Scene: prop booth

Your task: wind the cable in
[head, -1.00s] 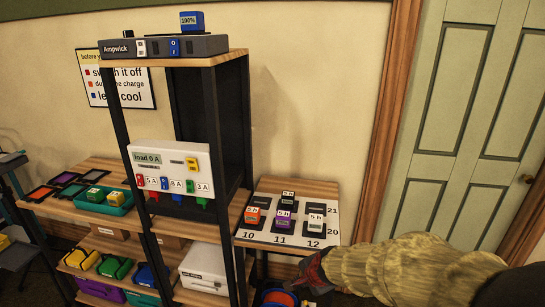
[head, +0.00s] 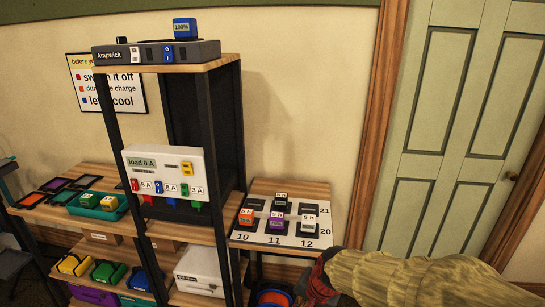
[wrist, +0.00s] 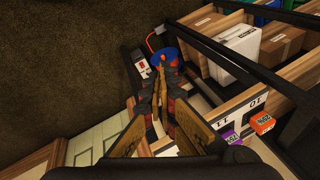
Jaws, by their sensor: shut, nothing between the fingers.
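A reel with a blue disc (wrist: 163,56) and an orange cable (wrist: 152,42) stands low, beyond my gripper's tips in the wrist view. In the head view the reel (head: 273,297) is cut off by the bottom edge, and its blue and orange show left of my gripper (head: 312,286). My gripper (wrist: 158,78) is shut and empty, pointing toward the reel. I cannot tell whether its tips touch the disc. Part of the reel is hidden behind the fingers.
A shelf rack with a load panel (head: 167,174) stands left of centre. A numbered board (head: 275,238) holds several small battery blocks. A light grey box with a red mark (wrist: 141,65) lies beside the reel. Dark floor (wrist: 60,60) is open at left in the wrist view.

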